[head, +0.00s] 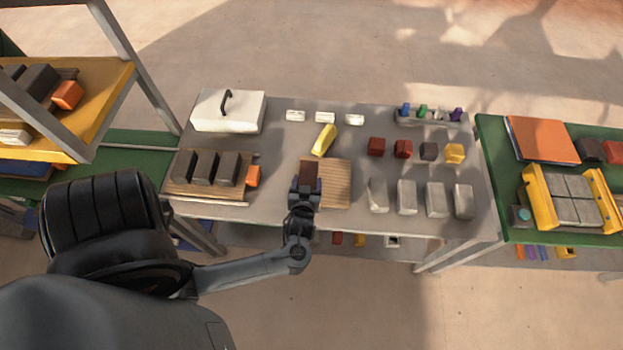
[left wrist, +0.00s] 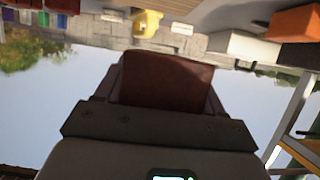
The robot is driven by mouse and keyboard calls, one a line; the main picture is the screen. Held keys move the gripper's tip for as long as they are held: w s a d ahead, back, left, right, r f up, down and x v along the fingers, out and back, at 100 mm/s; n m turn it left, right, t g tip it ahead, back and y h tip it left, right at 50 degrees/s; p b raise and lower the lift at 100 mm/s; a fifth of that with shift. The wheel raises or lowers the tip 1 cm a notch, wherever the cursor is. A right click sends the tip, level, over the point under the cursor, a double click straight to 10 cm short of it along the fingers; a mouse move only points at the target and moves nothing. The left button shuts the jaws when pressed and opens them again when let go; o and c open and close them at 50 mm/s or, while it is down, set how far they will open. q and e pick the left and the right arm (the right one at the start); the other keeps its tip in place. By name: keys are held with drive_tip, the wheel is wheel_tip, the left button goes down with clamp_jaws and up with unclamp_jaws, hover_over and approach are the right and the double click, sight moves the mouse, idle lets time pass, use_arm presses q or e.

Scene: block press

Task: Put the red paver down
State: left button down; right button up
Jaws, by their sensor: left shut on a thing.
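My left gripper (head: 306,189) is shut on a dark red paver (head: 309,172) at the front middle of the grey table. The paver is over the left part of a slatted wooden board (head: 339,186). I cannot tell whether it touches the board. In the left wrist view the red paver (left wrist: 165,82) sits between the fingers of the left gripper (left wrist: 164,98). My right gripper is in neither view.
Dark blocks and an orange block (head: 253,175) stand on a board to the left. A yellow piece (head: 324,140) lies behind the wooden board. Grey blocks (head: 407,197) stand to the right, with red blocks (head: 376,146) behind. A white lidded box (head: 228,112) is at back left.

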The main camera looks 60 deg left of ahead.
sight(312, 173)
use_arm(q)
drive_tip(key=x, duration=0.7)
drive_tip(key=shift+w+d+f+b, duration=0.3)
drive_tip(key=shift+w+d+f, duration=0.05)
drive_tip(key=shift+f, duration=0.1)
drive_tip(key=shift+f+b, duration=0.3)
drive_tip(key=shift+f, duration=1.7)
drive_tip(key=shift+f, duration=0.15)
drive_tip(key=shift+c, duration=0.6)
unclamp_jaws()
drive_tip(key=shift+f, duration=0.1)
